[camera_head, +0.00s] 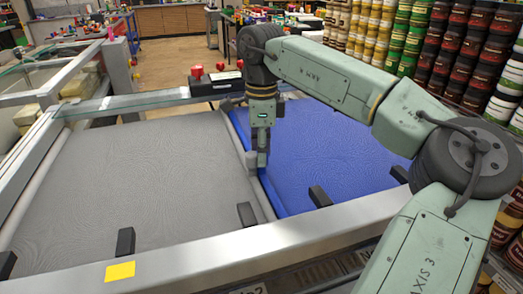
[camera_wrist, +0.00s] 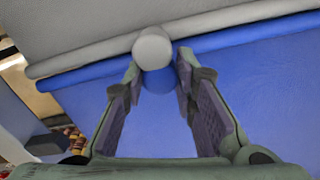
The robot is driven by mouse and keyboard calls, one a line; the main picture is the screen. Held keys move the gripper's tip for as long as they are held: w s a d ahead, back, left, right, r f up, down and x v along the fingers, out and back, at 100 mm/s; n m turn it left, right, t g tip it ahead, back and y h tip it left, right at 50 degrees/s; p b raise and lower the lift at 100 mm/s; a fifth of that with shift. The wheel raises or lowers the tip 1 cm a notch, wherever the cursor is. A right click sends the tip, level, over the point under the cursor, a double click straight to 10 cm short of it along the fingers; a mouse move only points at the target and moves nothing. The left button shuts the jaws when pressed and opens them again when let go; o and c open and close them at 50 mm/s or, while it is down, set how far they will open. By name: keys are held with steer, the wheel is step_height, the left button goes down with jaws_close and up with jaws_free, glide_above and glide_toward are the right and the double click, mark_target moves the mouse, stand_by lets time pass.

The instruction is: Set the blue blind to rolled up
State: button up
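The blue blind (camera_head: 335,145) lies spread flat over the right part of the framed table, with a narrow blue roll (camera_head: 262,175) along its left edge. It also fills much of the wrist view (camera_wrist: 255,85). My gripper (camera_head: 260,160) points down at this edge, beside the grey blind (camera_head: 140,170). In the wrist view my gripper (camera_wrist: 160,70) has its two fingers spread. A grey round knob (camera_wrist: 152,45) and a blue round knob (camera_wrist: 158,80) show between them, at the blinds' rolled edges. I cannot tell whether the fingers touch either knob.
The grey blind lies flat on the left. A metal frame rail (camera_head: 215,252) with black blocks (camera_head: 320,196) runs along the front, bearing a yellow note (camera_head: 120,271). Red buttons on a black box (camera_head: 215,80) stand behind. Stacked cans (camera_head: 455,50) fill the right side.

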jaws_close()
stand_by(0.6)
